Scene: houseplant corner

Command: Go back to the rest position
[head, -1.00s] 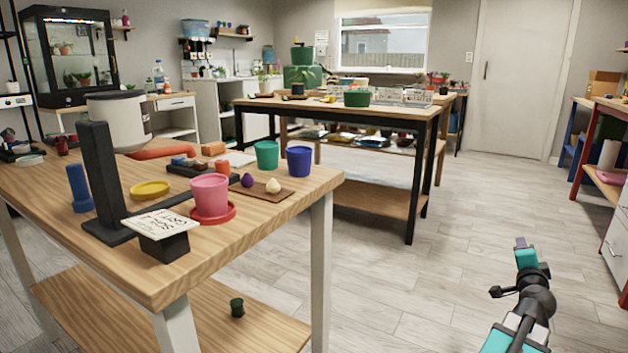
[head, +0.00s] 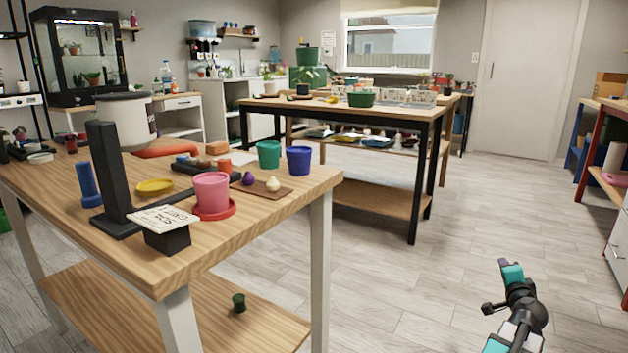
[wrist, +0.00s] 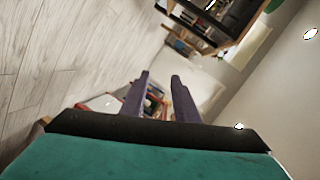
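My gripper (head: 507,265) is at the lower right of the head view, raised over open floor and well apart from the tables. In the wrist view its two purple fingers (wrist: 157,98) stand a little apart with a gap between them. Nothing shows between the fingers, and the far room is seen through the gap. The gripper touches nothing that I can see.
A wooden table (head: 150,265) on the left holds a pink pot (head: 211,190) on a red saucer, a green pot (head: 268,154), a blue pot (head: 299,160) and a card on a black block. A black-legged table (head: 400,113) stands behind. The floor (head: 400,290) between is clear.

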